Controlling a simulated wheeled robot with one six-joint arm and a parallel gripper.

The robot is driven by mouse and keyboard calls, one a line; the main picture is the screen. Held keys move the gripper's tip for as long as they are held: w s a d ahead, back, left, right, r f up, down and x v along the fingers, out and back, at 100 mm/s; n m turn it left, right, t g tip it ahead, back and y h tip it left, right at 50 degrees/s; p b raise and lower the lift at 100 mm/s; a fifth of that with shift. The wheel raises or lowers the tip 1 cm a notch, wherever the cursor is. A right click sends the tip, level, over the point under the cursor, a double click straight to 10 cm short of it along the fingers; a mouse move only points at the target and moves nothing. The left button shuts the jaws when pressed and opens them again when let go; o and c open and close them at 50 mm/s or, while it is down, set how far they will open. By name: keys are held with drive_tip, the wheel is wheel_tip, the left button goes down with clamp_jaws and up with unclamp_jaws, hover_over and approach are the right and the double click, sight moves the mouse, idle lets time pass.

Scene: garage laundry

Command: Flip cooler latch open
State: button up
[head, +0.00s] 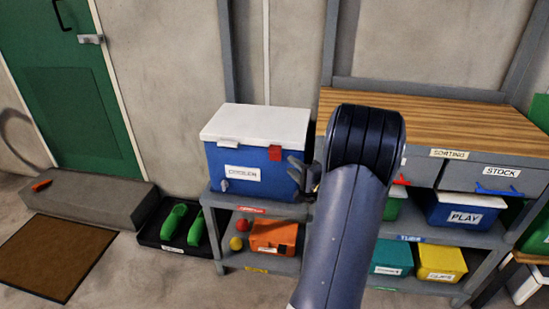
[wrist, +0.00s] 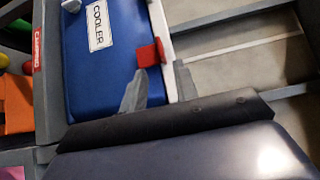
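The cooler (head: 235,160) is a blue box with a white lid (head: 256,124) and a COOLER label, standing on the left shelf unit. The lid is down. A red latch (head: 275,153) sits at the right of its front, at the lid edge; it also shows in the wrist view (wrist: 150,53). A pale latch (head: 228,141) is at the left of the lid edge. My gripper (head: 303,175) is beside the cooler's right front corner. In the wrist view its two fingers (wrist: 160,68) are spread, empty, just short of the red latch. Contact is not visible.
A wooden worktop (head: 440,115) with drawers stands right of the cooler, partly hidden by my arm. An orange bin (head: 273,236) and small balls are on the shelf below. A black tray (head: 170,225) with green shoes lies on the floor at left. Open floor is in front.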

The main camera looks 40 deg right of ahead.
sight(276, 153)
drive_tip(key=w, duration=0.5)
drive_tip(key=w+b, duration=0.1)
drive_tip(key=w, duration=0.2)
drive_tip(key=shift+w+d, duration=0.1)
drive_tip(key=shift+d, duration=0.25)
clamp_jaws()
